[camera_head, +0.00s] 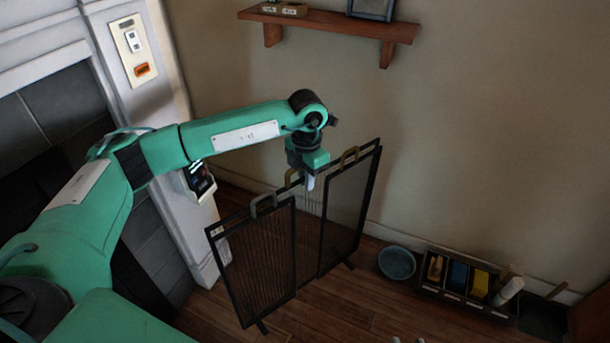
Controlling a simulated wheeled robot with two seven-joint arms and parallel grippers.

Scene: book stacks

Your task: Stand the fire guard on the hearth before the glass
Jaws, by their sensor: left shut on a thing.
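The fire guard (262,262) is a dark folding mesh screen with several panels and loop handles on top. It stands upright or nearly so, over the wooden floor near the wall; I cannot tell whether its feet touch the floor. My left gripper (309,183) points down at the top of its middle part and is shut on it. The gripper hides the exact grip. A pale surround (172,215) at the left frames dark grey panels (60,105), partly hidden by my left arm. I cannot make out the hearth or the glass clearly.
A grey-green bowl (397,262) and a dark divided box (455,291) of supplies sit along the wall at right, with a dark pan (543,316) beyond. A wooden shelf (330,23) is above. Some bare floor (340,318) shows in front of the guard.

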